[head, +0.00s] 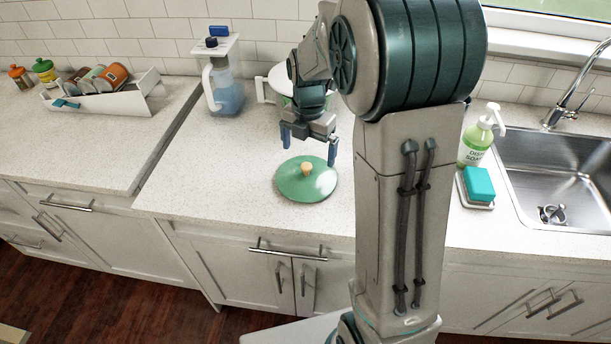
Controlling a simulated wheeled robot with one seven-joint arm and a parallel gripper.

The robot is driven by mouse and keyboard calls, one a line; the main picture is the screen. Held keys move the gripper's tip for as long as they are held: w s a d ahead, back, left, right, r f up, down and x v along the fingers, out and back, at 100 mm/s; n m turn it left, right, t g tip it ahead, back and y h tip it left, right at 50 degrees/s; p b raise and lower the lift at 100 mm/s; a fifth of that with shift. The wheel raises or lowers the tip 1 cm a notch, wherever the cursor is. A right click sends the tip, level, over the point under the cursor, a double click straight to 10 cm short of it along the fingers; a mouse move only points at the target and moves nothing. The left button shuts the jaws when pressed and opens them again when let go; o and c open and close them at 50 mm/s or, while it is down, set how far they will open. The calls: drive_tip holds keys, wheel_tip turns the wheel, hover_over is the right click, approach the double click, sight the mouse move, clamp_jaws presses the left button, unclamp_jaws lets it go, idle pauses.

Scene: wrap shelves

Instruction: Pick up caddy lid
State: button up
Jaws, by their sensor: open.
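A round green lid (292,190) with a light wooden knob (307,168) lies flat on the white counter, near its front edge. It is the only loose lid I see. My gripper (309,149) hangs above and just behind the lid, fingers spread and pointing down. It is open and holds nothing. The fingertips look apart from the knob, though the exact height gap is hard to judge. A white and green pot or caddy (283,80) stands behind my gripper and is partly hidden by my arm.
A blue-filled jug (228,97) stands back left of the lid. A white tray (120,101) with cans and bottles sits far left. A soap bottle (476,142), teal sponge (479,183) and sink (560,165) are right. Counter (215,165) left of the lid is clear.

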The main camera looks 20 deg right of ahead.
sight(307, 166)
drive_tip(key=shift+s+a+f+p, duration=0.1)
drive_tip(key=shift+f+p, duration=0.1)
drive_tip(key=shift+f, duration=0.75)
drive_tip(key=shift+s+a+f+p, duration=0.1)
drive_tip(key=shift+a+f+p, duration=0.1)
drive_tip(key=shift+f, duration=0.8)
drive_tip(key=shift+s+a+f+p, duration=0.1)
drive_tip(key=shift+f+p, duration=0.1)
drive_tip(key=shift+f, duration=0.75)
drive_tip(key=shift+s+f, duration=0.1)
drive_tip(key=shift+s, duration=0.1)
drive_tip(key=c, duration=1.9)
